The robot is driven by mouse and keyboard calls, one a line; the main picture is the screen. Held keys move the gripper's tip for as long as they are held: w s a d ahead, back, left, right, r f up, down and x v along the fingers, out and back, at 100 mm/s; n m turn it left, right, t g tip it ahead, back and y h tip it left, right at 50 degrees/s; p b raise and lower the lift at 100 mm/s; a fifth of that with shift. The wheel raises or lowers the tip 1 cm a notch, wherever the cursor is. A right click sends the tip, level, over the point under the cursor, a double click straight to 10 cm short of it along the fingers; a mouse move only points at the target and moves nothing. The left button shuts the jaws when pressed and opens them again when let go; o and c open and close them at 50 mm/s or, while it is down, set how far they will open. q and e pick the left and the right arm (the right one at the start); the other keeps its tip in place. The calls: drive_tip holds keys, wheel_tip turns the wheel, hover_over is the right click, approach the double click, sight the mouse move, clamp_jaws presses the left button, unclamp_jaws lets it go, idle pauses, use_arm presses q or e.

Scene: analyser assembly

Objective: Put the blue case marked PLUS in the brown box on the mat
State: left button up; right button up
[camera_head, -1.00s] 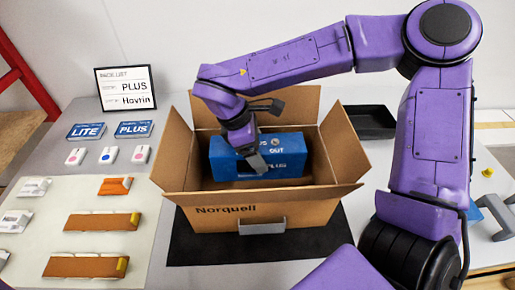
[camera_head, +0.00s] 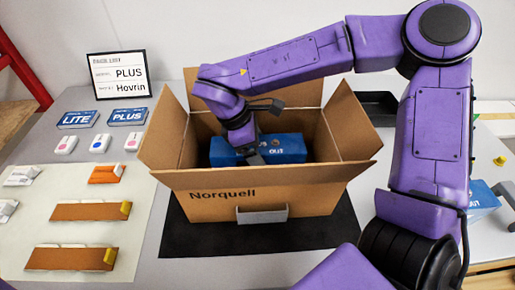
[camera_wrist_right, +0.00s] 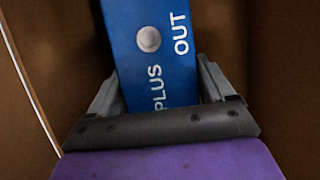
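The blue case marked PLUS (camera_head: 288,148) is inside the open brown box (camera_head: 265,205), low between its walls. Its top with the word OUT shows in the head view, and the front is hidden by the box's near wall. In the right wrist view the case (camera_wrist_right: 155,50) shows PLUS, OUT and a round grey button. My right gripper (camera_head: 255,157) reaches down into the box. Its fingers (camera_wrist_right: 160,90) lie against both sides of the case. Whether the case touches the box floor is hidden. The box stands on the black mat (camera_head: 190,238). My left gripper is not in view.
The box's flaps stand open outward. At left are a rack list sign (camera_head: 118,74), blue LITE (camera_head: 77,119) and PLUS (camera_head: 128,116) cards, and several small parts on a pale mat. A black tray (camera_head: 377,107) is behind right. Another blue case (camera_head: 482,200) is partly hidden at right.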

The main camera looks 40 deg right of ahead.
drive_tip(key=shift+o, duration=0.9)
wheel_tip(320, 180, up, 12)
drive_tip(key=p, duration=0.7)
drive_tip(key=shift+p, duration=0.3)
